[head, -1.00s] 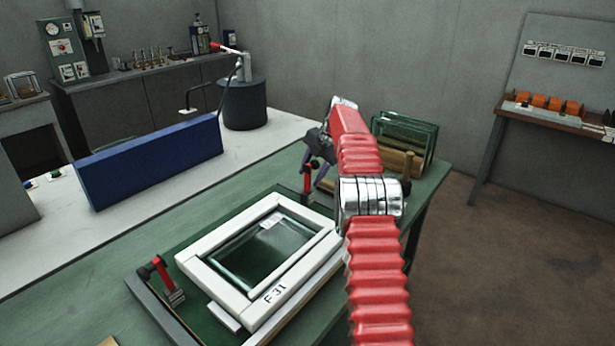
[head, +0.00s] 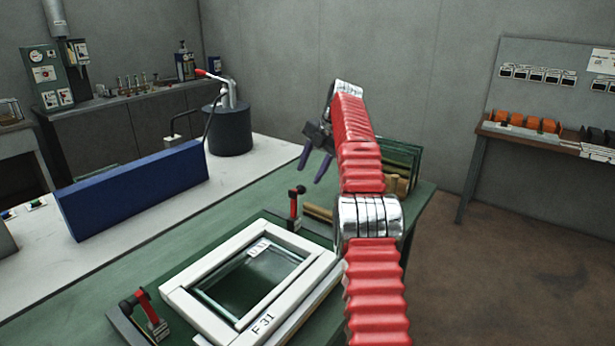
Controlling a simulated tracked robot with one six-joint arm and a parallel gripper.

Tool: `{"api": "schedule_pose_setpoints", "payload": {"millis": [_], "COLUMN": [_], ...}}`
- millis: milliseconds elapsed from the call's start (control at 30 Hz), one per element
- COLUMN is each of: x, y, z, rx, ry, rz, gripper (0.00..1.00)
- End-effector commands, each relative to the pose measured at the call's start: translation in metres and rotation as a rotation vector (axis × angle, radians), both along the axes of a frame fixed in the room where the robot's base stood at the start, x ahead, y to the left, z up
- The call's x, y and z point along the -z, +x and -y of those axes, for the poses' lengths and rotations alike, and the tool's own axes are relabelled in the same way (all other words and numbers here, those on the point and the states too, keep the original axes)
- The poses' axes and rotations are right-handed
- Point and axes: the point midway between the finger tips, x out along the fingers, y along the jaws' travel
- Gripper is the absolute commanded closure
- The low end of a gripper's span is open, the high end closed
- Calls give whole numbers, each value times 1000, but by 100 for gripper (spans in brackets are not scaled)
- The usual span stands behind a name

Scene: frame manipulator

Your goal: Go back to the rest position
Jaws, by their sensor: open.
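My gripper (head: 312,170) is at the end of my red arm, above the back part of the green table (head: 120,272). Its two purple fingers are apart and point down, with nothing between them. Below it and nearer to me, a white frame (head: 183,296) marked "F 31" lies on the table with a glass pane (head: 250,284) inside it. A red-handled clamp (head: 296,208) stands at the frame's far side, just below my gripper. Another red-handled clamp (head: 150,315) is at its near left. My arm hides part of the table's right side.
A rack of glass panes (head: 402,160) stands at the table's back right, partly behind my arm. A long blue panel (head: 135,188) stands on the white surface to the left. A shelf with orange items (head: 530,124) is at the right wall. Open floor lies at the right.

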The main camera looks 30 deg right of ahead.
Motion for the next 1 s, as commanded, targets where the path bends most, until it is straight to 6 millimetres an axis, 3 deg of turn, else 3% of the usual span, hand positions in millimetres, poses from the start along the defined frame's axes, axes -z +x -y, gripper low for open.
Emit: {"api": "schedule_pose_setpoints", "payload": {"millis": [667, 900, 1000], "x": [-1, -1, 11], "y": [0, 6, 8], "z": [-1, 5, 9], "rx": [28, 239, 368], "ry": [10, 66, 104], "rz": [-6, -19, -48], "gripper": [57, 57, 57]}}
